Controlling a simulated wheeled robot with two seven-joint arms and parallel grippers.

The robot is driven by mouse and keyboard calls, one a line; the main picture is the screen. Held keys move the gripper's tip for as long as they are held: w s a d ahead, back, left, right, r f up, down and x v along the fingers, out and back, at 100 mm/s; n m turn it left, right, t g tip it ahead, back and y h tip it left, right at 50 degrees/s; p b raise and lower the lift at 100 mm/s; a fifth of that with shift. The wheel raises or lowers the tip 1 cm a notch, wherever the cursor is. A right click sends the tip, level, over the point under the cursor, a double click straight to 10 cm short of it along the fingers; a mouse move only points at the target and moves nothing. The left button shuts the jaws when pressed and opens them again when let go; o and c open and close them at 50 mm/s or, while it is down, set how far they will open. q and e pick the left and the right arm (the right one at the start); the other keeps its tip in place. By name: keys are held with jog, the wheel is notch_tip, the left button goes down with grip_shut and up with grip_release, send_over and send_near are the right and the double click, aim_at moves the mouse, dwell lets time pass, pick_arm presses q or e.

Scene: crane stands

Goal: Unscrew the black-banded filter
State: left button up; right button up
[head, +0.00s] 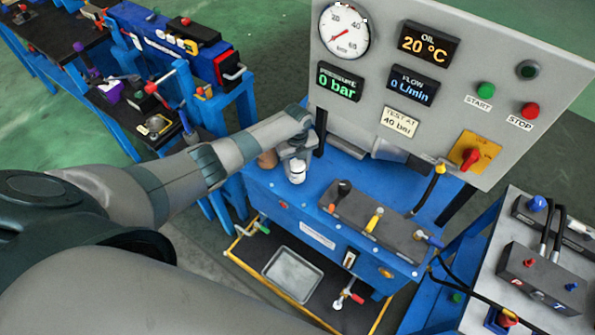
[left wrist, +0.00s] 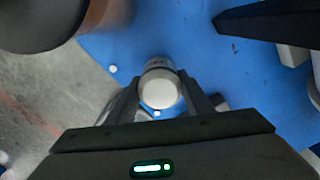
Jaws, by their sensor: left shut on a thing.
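My left gripper (head: 296,160) reaches the left part of the blue test bench (head: 268,195). It is shut on a small white filter (head: 297,176) with a rounded end. In the left wrist view the filter (left wrist: 160,92) sits between the two fingers of the left gripper (left wrist: 160,97), with its white end facing the camera. The filter's far end is hidden. My right gripper is not in view.
A brown cylinder (head: 267,159) stands close left of the gripper. The grey gauge panel (head: 455,100) rises behind, reading 0 bar and 0 L/min. A valve block with levers (head: 372,220) lies to the right. A grey tray (head: 292,275) sits below the bench.

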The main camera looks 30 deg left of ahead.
pick_arm(q)
jog(key=shift+r, duration=0.1)
jog(key=shift+r+n+p, duration=0.1)
jog(key=shift+n+p, duration=0.3)
jog(key=shift+n, duration=0.3)
jog(key=shift+n+p, duration=0.35)
jog(key=shift+n, duration=1.55)
